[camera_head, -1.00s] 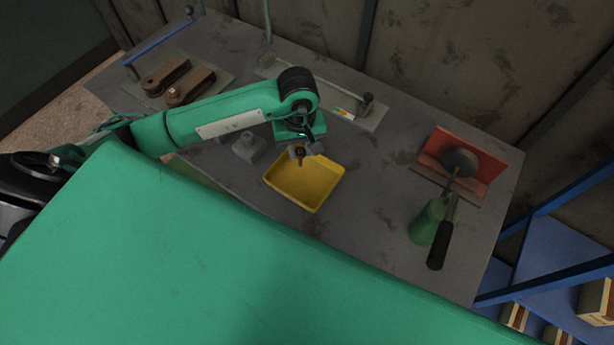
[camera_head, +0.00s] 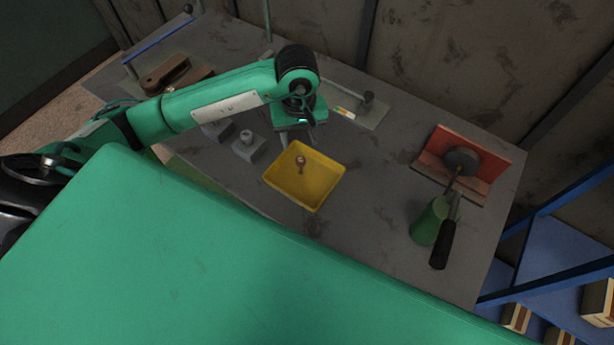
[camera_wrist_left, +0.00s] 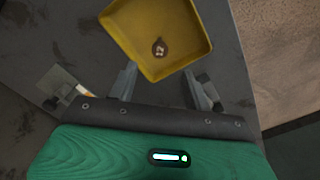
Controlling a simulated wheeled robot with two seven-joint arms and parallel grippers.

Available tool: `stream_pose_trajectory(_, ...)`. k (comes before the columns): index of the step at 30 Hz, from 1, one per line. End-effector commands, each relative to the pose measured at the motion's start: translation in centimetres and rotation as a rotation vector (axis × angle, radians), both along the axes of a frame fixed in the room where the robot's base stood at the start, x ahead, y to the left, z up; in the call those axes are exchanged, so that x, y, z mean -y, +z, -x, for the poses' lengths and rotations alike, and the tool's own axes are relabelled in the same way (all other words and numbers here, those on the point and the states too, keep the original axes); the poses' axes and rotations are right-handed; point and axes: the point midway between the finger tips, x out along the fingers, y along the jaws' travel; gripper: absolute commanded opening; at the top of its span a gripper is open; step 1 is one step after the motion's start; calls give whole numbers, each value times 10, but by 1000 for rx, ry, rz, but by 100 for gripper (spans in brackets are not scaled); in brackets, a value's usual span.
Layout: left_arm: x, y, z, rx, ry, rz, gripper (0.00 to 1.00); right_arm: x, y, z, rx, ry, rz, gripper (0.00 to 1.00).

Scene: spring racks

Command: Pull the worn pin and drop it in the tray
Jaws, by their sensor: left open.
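The worn pin (camera_head: 300,160), small and brownish with a round head, lies inside the yellow tray (camera_head: 322,188) near its back. In the left wrist view the pin (camera_wrist_left: 159,47) also shows inside the tray (camera_wrist_left: 190,20), on its floor near the wall closest to the gripper. My left gripper (camera_head: 298,135) is above the bench just behind the tray. My right gripper is not in view.
Grey blocks (camera_head: 248,145) stand left of the tray. Brown clamp-like parts (camera_head: 165,75) are at the far left. A red bracket with a dark disc (camera_head: 485,165) and a green container (camera_head: 428,222) with a black-handled tool (camera_head: 443,245) stand at the right. The bench between is clear.

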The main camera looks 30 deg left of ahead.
Motion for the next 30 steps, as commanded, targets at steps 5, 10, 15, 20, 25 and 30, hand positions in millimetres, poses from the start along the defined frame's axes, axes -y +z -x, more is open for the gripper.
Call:
stream_pose_trajectory(5,0,34,-1,6,-2,1,50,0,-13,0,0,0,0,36)
stream_pose_trajectory(10,0,65,-1,6,-1,1,50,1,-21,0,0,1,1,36)
stream_pose_trajectory(15,0,85,0,2,-1,0,50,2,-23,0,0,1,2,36)
stream_pose_trajectory(20,0,95,0,1,-1,-1,50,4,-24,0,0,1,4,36)
stream_pose_trajectory(25,0,98,0,1,0,-1,50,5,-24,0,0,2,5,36)
stream_pose_trajectory(30,0,98,0,-1,-1,-1,50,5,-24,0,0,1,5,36)
